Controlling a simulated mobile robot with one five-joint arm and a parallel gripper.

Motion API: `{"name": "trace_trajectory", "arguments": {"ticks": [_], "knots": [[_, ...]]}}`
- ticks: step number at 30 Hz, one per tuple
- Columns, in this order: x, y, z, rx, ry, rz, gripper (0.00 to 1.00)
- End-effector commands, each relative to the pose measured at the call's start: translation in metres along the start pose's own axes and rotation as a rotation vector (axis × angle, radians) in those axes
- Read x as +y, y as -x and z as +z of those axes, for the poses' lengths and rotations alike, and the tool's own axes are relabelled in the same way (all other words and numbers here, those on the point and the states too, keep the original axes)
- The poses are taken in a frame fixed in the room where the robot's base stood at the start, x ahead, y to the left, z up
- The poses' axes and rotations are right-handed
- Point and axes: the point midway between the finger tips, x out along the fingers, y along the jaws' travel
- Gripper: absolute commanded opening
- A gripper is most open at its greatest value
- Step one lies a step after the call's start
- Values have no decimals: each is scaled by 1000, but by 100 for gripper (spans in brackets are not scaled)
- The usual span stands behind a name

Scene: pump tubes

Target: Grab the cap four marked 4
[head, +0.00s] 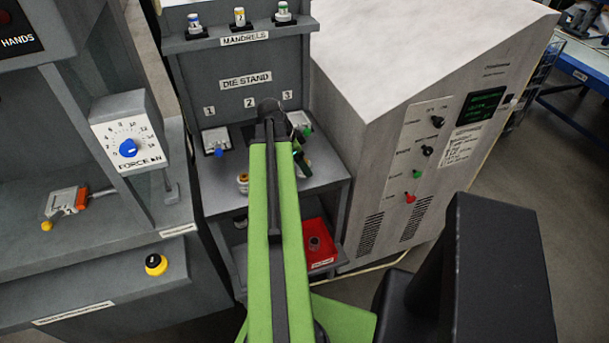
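I cannot make out any cap marked 4 in the head view. A small white and gold cylinder (242,183) stands on the die stand's shelf, just left of my green arm; no mark on it is readable. My arm reaches up the middle of the picture and covers part of the shelf. A dark part that looks like my gripper (301,158) shows just right of the arm, above the shelf. Its fingers are mostly hidden, and I cannot see whether it holds anything.
The die stand (221,106) has places numbered 1, 2 and 3, with a blue-knobbed block (216,141) under 1. Three small mandrels (239,17) stand on the ledge above. A red bin (318,236) sits low right. A grey cabinet (350,130) stands close on the right.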

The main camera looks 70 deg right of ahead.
Motion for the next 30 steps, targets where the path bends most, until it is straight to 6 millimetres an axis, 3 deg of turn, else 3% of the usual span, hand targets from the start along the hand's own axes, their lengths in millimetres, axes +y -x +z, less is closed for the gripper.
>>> {"name": "trace_trajectory", "arguments": {"ticks": [1, 2, 9, 25, 30], "knots": [[0, -16, 3, 0, 0, 0, 71], [0, -18, 3, 0, 0, 0, 71], [0, -16, 0, 0, 1, 0, 71], [0, -16, 0, 0, -1, 0, 1], [0, -16, -1, 0, -1, 0, 0]]}}
